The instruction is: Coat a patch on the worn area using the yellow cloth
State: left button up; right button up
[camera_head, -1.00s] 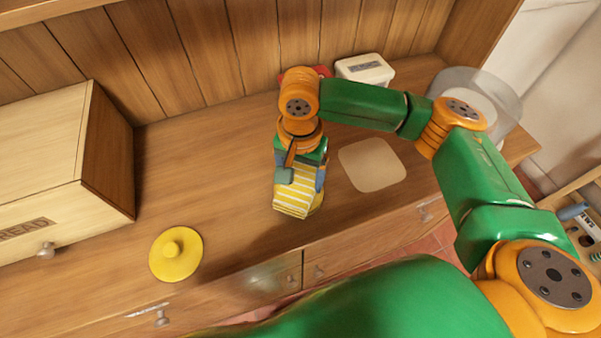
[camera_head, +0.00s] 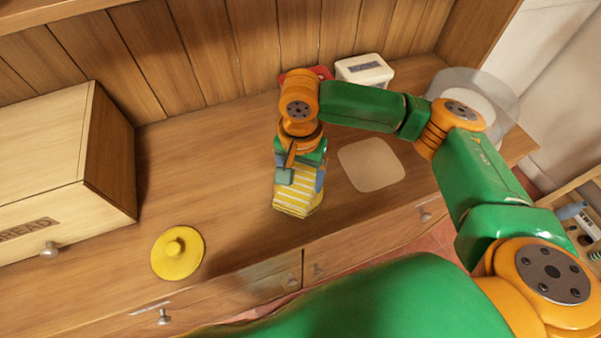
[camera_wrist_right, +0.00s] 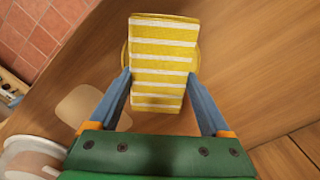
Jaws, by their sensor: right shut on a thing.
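My right gripper (camera_head: 300,178) is shut on the yellow cloth (camera_head: 295,198), a block-like piece with white stripes. In the right wrist view the cloth (camera_wrist_right: 163,62) sits between the two blue fingers. A round yellow edge (camera_wrist_right: 125,55) shows behind the cloth, apparently a low dish or tin mostly hidden by it; I cannot tell whether they touch. The worn area (camera_head: 371,165) is a pale rounded patch on the wooden counter, just right of the gripper. It also shows in the right wrist view (camera_wrist_right: 80,106). My left gripper is not in view.
A yellow round lid with a knob (camera_head: 178,252) lies on the counter at left. A wooden bread box (camera_head: 70,170) stands behind it. A white box (camera_head: 364,71), a red item (camera_head: 305,74) and a clear round container (camera_head: 490,95) stand at the back. The counter's left middle is clear.

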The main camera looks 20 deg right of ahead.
aim_at(301, 178)
jog(key=shift+s+f+p, duration=0.1)
jog(key=shift+p, duration=0.2)
dwell(0.9)
notch_tip(301, 178, up, 7)
jog(key=p, duration=1)
jog(key=shift+r, duration=0.2)
jog(key=shift+f, duration=0.1)
